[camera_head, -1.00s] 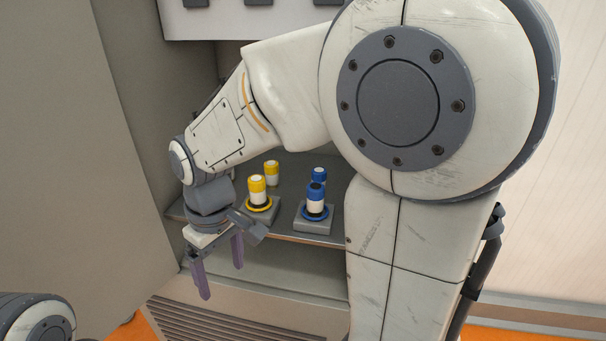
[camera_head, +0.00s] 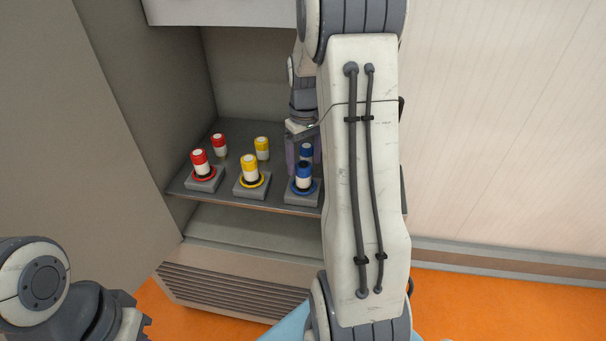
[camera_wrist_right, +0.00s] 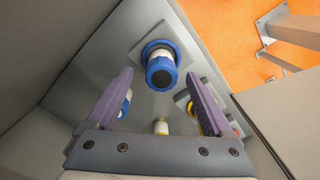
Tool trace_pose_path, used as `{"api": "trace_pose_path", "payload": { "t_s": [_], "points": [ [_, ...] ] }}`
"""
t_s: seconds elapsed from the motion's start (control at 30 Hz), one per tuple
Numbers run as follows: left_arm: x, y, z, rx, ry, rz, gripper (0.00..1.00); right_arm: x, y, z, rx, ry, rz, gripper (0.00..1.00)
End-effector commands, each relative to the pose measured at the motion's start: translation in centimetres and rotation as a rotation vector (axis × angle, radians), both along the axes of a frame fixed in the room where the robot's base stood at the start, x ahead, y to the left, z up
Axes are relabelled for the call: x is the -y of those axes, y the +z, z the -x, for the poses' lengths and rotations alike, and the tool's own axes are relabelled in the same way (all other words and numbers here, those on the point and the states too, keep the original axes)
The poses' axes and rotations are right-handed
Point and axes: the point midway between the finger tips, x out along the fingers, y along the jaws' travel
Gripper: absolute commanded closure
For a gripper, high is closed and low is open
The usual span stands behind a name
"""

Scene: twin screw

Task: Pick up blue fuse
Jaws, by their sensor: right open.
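The front blue fuse (camera_head: 303,178) has a blue cap and white body and stands upright in a grey base with a blue ring. A second blue fuse (camera_head: 306,152) stands behind it, partly hidden by my gripper. My right gripper (camera_head: 304,168) points down, open and empty, over the blue fuses. In the right wrist view the front blue fuse (camera_wrist_right: 160,72) lies beyond the fingertips, centred between the purple fingers. The rear blue fuse (camera_wrist_right: 125,104) is partly hidden by the left finger there.
Two yellow fuses (camera_head: 250,170) stand left of the blue ones, and two red fuses (camera_head: 201,163) stand farther left. They share a grey shelf (camera_head: 230,198) inside a cabinet with a side wall (camera_head: 130,110). An upper cabinet panel (camera_head: 220,12) hangs above.

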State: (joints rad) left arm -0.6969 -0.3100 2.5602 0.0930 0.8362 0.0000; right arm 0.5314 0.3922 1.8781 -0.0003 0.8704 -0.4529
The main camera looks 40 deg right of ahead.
Motion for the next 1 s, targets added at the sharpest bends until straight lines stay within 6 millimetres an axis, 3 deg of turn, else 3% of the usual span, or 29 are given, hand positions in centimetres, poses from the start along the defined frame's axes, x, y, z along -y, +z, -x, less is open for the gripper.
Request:
{"api": "trace_pose_path", "payload": {
  "t_s": [0.33,0.63,0.67,0.87,1.0],
  "points": [
    [0.0,1.7,0.0,0.0,0.001,0.0,1.0,-0.2,-4.5,-0.2,-0.005,0.0,-0.002,0.14],
    [0.0,1.6,0.0,0.0,0.001,0.0,1.0,-0.2,-5.1,-0.3,-0.001,0.0,-0.001,0.14],
    [0.0,1.6,0.0,0.0,0.001,0.0,1.0,-0.2,-5.1,-0.3,-0.001,0.0,-0.001,0.22],
    [0.0,1.6,0.0,0.0,0.001,0.0,1.0,-0.2,-5.1,-0.3,0.0,0.0,0.0,0.98],
    [0.0,1.6,0.0,0.0,0.001,0.0,1.0,-0.2,-5.0,-0.3,0.0,0.0,0.0,1.0]
  ]
}}
